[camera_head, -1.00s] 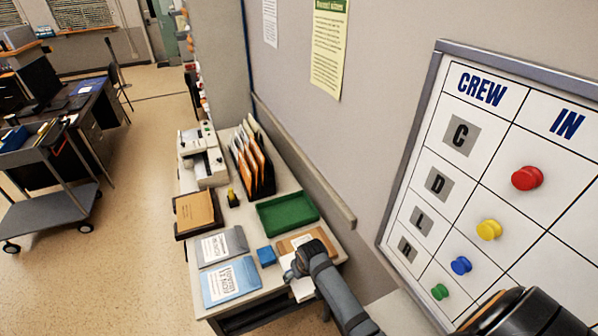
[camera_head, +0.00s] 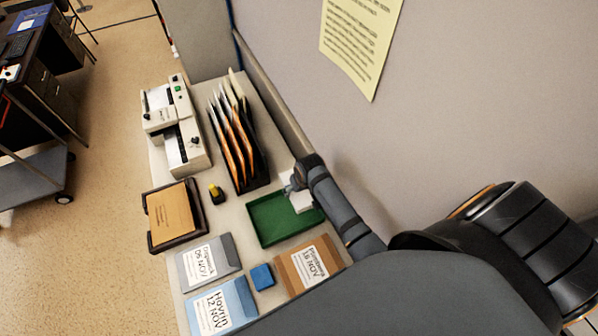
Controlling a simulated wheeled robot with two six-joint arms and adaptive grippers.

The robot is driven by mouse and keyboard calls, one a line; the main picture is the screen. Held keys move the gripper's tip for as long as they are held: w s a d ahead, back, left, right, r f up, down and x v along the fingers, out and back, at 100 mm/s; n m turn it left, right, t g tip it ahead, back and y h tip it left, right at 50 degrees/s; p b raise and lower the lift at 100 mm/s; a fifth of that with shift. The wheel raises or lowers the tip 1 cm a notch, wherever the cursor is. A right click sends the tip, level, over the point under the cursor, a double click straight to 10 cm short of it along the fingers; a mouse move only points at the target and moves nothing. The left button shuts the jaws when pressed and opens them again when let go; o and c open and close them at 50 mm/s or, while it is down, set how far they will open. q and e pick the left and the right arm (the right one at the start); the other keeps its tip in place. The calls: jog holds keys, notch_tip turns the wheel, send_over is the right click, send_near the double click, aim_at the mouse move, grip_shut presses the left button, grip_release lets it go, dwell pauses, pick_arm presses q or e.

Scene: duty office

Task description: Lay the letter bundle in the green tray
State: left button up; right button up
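The green tray (camera_head: 268,226) lies on the desk, in front of the file rack. My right gripper (camera_head: 292,186) is at the tray's far right corner, its arm coming in from the right. It is shut on a white letter bundle (camera_head: 303,201), which overlaps the tray's right side in the picture. My gripper and forearm hide part of the bundle and of the tray's right edge. I cannot tell whether the bundle touches the tray. The inside of the tray that shows is bare. My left gripper is not in view.
A brown folder (camera_head: 300,274), a blue block (camera_head: 262,276), a grey folder (camera_head: 207,262) and a light blue folder (camera_head: 214,308) lie in front. A file rack (camera_head: 238,146) stands behind the tray. A dark tray with a brown envelope (camera_head: 171,214) lies left. The wall is close on the right.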

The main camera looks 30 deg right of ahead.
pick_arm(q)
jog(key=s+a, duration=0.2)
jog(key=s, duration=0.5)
pick_arm(e)
jog(key=shift+s+a+f, duration=0.1)
jog(key=shift+s+f, duration=0.05)
jog(key=shift+s, duration=0.3)
jog(key=shift+s+a+f, duration=0.1)
jog(key=shift+s, duration=0.35)
jog(key=x, duration=0.2)
jog(key=shift+w+d+f, duration=0.1)
jog(key=shift+d+f, duration=0.15)
jog(key=shift+f, duration=0.1)
jog(key=b+x, duration=0.2)
jog(key=shift+a+f, duration=0.1)
jog(key=shift+f, duration=0.25)
jog(key=f+b, duration=0.1)
jog(key=f, duration=0.1)
jog(key=f+b, duration=0.2)
jog(key=shift+s+f, duration=0.2)
jog(key=shift+s, duration=0.05)
jog(key=shift+f+b, duration=0.5)
jog(key=shift+f, duration=0.45)
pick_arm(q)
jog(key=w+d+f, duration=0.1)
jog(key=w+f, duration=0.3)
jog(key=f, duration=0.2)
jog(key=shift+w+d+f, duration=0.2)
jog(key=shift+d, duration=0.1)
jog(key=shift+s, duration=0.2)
